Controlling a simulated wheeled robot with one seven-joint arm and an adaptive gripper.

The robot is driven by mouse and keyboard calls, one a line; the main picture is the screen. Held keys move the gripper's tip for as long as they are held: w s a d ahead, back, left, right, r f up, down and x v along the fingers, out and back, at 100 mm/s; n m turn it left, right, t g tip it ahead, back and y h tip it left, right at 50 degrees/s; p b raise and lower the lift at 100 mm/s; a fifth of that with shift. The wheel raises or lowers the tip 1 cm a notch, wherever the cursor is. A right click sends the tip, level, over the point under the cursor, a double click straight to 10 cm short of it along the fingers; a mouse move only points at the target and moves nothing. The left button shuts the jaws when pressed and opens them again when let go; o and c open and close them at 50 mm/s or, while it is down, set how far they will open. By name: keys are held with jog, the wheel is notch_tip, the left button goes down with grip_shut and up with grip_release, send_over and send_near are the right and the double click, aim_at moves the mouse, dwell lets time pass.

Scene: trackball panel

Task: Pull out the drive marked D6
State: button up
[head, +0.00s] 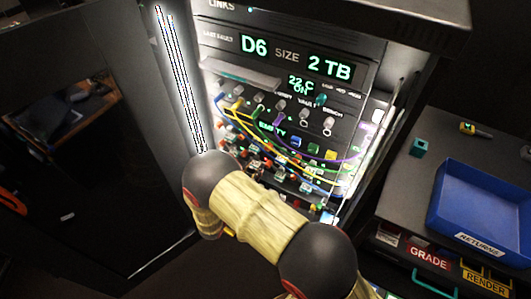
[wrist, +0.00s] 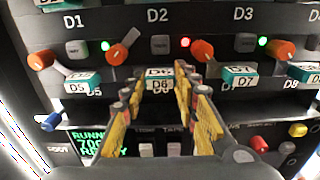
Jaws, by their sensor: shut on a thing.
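The drive marked D6 (wrist: 159,85) is in the middle of the wrist view, a small block with a white label, in the lower row of the panel. My gripper (wrist: 158,77) has its yellow fingers on either side of it and is shut on it. The panel also prints D6 just behind the block. How far the drive sits out of its slot is hard to tell. In the head view my arm hides the gripper and the drive. The rack display (head: 255,46) there reads D6, size 2 TB.
Drives D5 (wrist: 82,82) and D7 (wrist: 240,78) flank D6, with orange knobs (wrist: 202,51) close above. Coloured cables (head: 290,150) cross the rack front. A blue tray (head: 445,210) marked RETURNS and a teal block (head: 419,147) are on the right-hand surface.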

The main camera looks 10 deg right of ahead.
jog(key=shift+c, duration=0.9)
jog(key=v, duration=0.8)
dwell(0.5)
jog(key=v, duration=0.8)
dwell(1.3)
